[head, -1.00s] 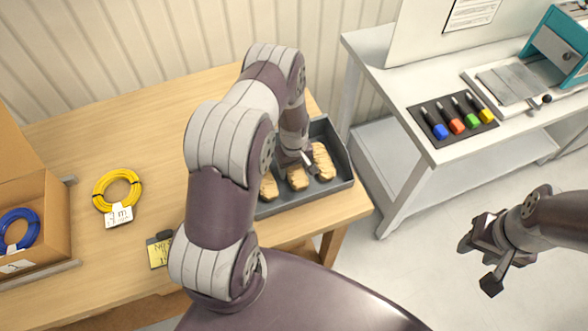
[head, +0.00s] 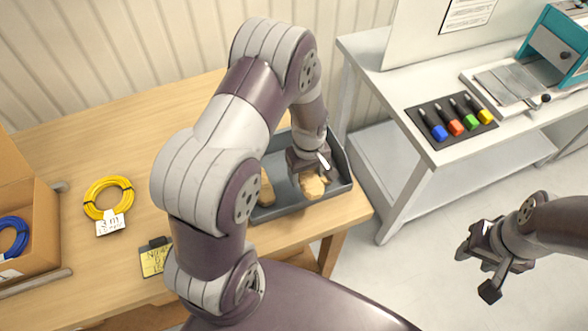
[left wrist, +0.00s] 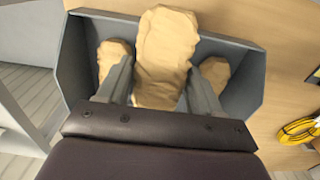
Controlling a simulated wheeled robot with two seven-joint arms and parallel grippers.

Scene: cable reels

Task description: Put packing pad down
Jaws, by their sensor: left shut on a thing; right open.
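My left gripper (head: 312,170) is shut on a tan, crumpled packing pad (head: 314,187). In the left wrist view the held packing pad (left wrist: 165,50) stands between the two fingers (left wrist: 160,85) and looks larger than the pads beside it. It is over the grey tray (head: 285,208); its exact height is hard to tell. Another tan pad (head: 267,192) lies in the tray to the left. The left wrist view shows one pad (left wrist: 115,55) on each side of the held one. My right gripper (head: 476,272) is open and empty over the floor at right.
A yellow cable coil (head: 108,197) with a tag and a yellow note (head: 155,260) lie on the wooden table (head: 75,145). A cardboard box (head: 45,225) with a blue coil stands at left. A white bench (head: 440,150) holds several coloured-handled tools and a teal machine (head: 560,45).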

